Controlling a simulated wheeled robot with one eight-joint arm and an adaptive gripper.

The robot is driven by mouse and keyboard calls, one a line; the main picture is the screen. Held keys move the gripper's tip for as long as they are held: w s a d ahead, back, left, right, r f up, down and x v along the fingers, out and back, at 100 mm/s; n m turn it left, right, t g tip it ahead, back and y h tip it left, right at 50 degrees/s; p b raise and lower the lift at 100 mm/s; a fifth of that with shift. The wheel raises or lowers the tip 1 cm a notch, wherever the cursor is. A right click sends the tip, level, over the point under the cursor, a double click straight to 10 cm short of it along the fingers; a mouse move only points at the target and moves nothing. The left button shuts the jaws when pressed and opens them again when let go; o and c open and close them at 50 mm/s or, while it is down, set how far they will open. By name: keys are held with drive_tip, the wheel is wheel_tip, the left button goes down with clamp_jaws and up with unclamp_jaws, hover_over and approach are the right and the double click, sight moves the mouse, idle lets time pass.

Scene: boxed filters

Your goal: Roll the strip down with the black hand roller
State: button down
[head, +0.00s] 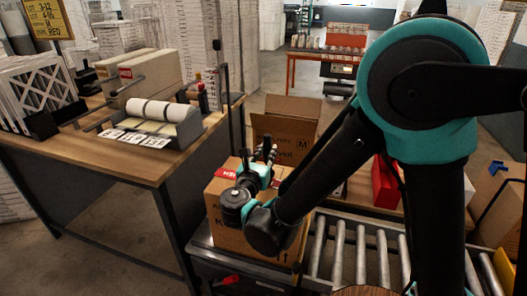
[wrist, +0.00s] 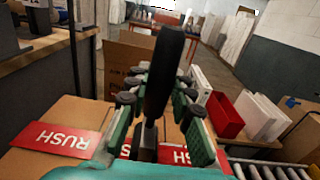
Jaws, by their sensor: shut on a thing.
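My gripper (wrist: 157,98) is shut on the black hand roller (wrist: 164,70); the roller's dark handle stands up between the teal fingers in the wrist view. Its lower end and wheel are hidden, so I cannot tell whether it touches the box. In the head view my gripper (head: 262,165) is over the top of a cardboard box (head: 228,235). A red strip marked RUSH (wrist: 55,138) lies across the box top, on both sides of the fingers; its middle is partly hidden. The strip also shows at the box's far left edge in the head view (head: 226,173).
The box stands at the left end of a roller conveyor (head: 348,252). An open carton (head: 290,130) stands behind it. A red bin (head: 385,185) is to the right. A wooden workbench (head: 150,165) with a label dispenser (head: 160,118) is at the left.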

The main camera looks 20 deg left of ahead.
drive_tip(key=w+d, duration=0.1)
drive_tip(key=d, duration=1)
drive_tip(key=shift+w+d, duration=0.15)
drive_tip(key=shift+d, duration=0.1)
idle(1.0)
drive_tip(key=shift+r, duration=0.2)
wheel_tip(320, 180, up, 8)
idle(0.7)
drive_tip(key=shift+f, duration=0.1)
